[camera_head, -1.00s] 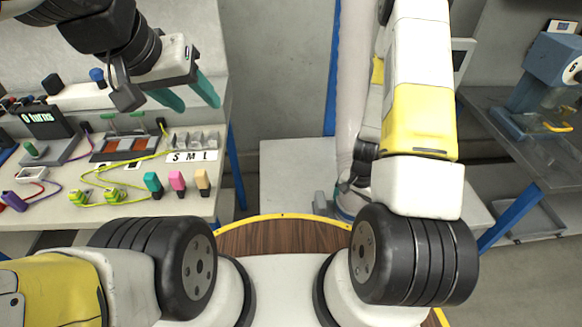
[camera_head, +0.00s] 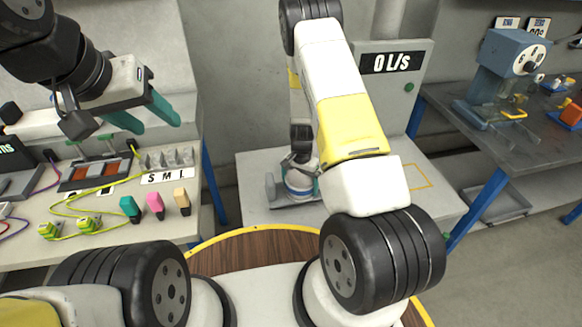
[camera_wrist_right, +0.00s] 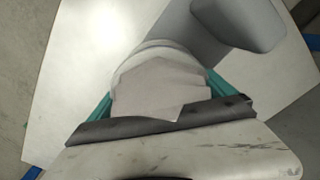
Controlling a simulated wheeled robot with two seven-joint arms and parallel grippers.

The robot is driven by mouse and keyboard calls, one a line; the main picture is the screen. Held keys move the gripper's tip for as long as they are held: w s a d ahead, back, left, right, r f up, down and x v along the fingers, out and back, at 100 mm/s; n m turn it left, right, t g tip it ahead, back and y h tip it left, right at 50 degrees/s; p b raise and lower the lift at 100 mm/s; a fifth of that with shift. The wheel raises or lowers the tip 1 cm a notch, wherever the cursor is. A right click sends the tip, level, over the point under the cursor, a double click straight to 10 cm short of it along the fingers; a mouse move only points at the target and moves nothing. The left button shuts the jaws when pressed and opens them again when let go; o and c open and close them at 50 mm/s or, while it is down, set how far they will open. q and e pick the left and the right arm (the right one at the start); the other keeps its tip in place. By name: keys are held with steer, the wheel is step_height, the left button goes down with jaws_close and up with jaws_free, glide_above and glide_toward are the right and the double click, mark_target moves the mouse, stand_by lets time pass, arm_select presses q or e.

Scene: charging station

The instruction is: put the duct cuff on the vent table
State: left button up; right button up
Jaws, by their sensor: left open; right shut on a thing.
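The duct cuff (camera_head: 299,186) is a small white ring-like piece with a blue band and a grey side part. In the right wrist view the white cuff (camera_wrist_right: 160,85) sits between the teal fingers of my right gripper (camera_wrist_right: 158,92), which is shut on it. A grey part extends to the upper right there. The vent table (camera_head: 258,215) is pale, with a yellow outlined rectangle at its right. The cuff shows over its left part; I cannot tell whether it touches the top. My left gripper (camera_head: 150,112) is open and empty above the left bench.
A grey panel (camera_head: 392,85) reading "0 L/S" stands behind the vent table. The left bench (camera_head: 110,225) holds coloured plugs, cables and an S M L rack. A blue machine (camera_head: 505,75) stands on the right grey table. A round wooden top (camera_head: 270,243) is in front.

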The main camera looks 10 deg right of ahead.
steer(key=shift+w+a, duration=0.2)
steer(key=shift+w, duration=0.15)
steer(key=shift+f, duration=1.75)
steer(key=shift+f, duration=0.1)
steer(key=o, duration=1.3)
steer(key=shift+o, duration=0.2)
